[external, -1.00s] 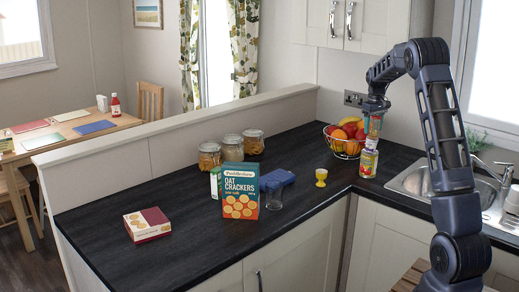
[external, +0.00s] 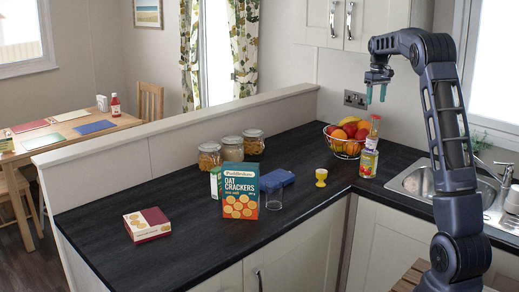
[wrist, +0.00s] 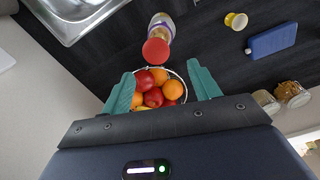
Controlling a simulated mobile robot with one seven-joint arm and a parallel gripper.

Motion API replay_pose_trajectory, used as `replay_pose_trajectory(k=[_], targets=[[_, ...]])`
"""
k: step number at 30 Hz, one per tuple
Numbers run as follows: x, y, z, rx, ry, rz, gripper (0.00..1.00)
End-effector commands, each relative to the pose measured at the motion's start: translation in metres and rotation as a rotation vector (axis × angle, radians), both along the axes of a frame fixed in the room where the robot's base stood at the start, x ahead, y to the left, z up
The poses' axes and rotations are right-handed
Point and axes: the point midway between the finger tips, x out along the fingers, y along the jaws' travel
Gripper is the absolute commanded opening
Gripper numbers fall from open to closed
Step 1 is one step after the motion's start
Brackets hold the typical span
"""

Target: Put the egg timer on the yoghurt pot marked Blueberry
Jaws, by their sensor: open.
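The egg timer (external: 374,130), a slim upright piece with red ends, stands on top of a pot (external: 369,163) with a coloured label at the counter corner. In the wrist view the timer's round red cap (wrist: 155,51) covers part of the pot (wrist: 162,24); white and purple show on the pot's side. I cannot read the pot's marking. My gripper (external: 376,94) is open and empty, above the timer and apart from it. Its teal fingers (wrist: 160,70) show spread in the wrist view.
A wire fruit bowl (external: 329,141) stands right behind the pot. The sink (external: 410,179) is to the right. The front left counter is mostly clear.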

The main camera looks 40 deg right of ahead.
Motion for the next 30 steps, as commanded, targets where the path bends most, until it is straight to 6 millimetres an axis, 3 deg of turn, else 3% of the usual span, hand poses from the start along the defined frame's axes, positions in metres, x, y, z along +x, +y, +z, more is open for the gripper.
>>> replay_pose_trajectory(k=[4, 8, 17, 24, 30], targets=[[0.000, 0.010, 0.009, -0.001, -0.006, 0.003, 0.61], [-0.004, 0.044, 0.025, -0.005, -0.028, 0.015, 0.61], [-0.032, 0.164, 0.060, -0.019, -0.099, 0.052, 0.61], [-0.072, 0.256, 0.074, -0.027, -0.156, 0.086, 0.61], [-0.114, 0.326, 0.073, -0.032, -0.202, 0.118, 0.61]])
